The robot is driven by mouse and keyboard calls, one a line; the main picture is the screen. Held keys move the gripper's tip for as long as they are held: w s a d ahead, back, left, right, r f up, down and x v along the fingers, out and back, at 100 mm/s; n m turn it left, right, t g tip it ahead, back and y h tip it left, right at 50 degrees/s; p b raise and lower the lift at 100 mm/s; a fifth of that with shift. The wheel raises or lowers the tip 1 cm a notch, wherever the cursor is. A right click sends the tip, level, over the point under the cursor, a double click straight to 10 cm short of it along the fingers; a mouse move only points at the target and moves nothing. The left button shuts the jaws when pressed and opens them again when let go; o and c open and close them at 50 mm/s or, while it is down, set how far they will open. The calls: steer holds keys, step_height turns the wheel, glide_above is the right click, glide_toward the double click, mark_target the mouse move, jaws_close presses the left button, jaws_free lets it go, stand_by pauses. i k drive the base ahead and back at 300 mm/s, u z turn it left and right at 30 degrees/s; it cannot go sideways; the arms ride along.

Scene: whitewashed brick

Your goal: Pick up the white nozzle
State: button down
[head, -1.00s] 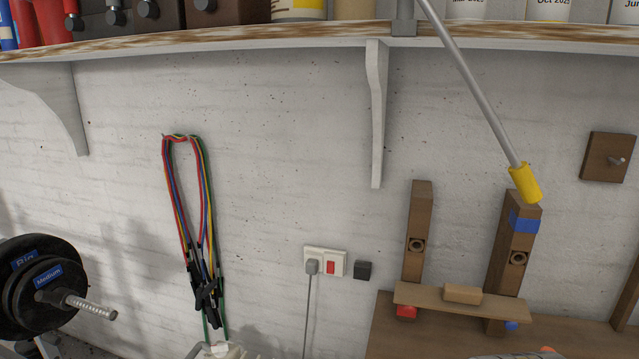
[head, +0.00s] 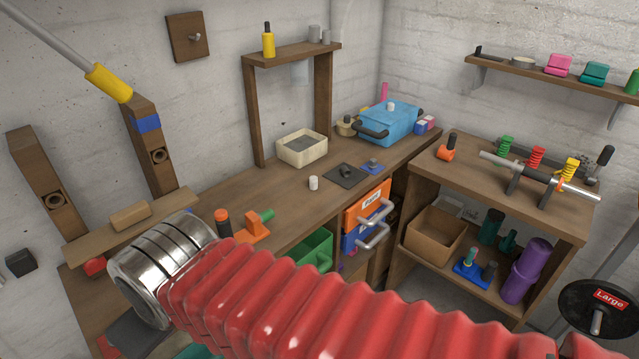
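A small white cylinder (head: 313,183), which looks like the white nozzle, stands upright on the wooden workbench (head: 225,200) in the head view. It is beside a dark square plate (head: 347,175). Another small white piece (head: 390,106) sits on top of a blue toolbox farther back, and I cannot tell for sure which one is the nozzle. My arm, a red ribbed sleeve with a metal collar, crosses the bottom of the view. My gripper's fingers do not show. Nothing touches the white cylinder.
A blue toolbox (head: 395,127) and a cream tray (head: 302,150) stand behind the cylinder. An orange clamp-like piece (head: 254,230) lies nearer on the bench. A second bench (head: 530,190) with a bar and coloured springs stands right. The bench around the cylinder is mostly clear.

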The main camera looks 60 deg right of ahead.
mark_target(314, 180)
steer(key=z, duration=1.85)
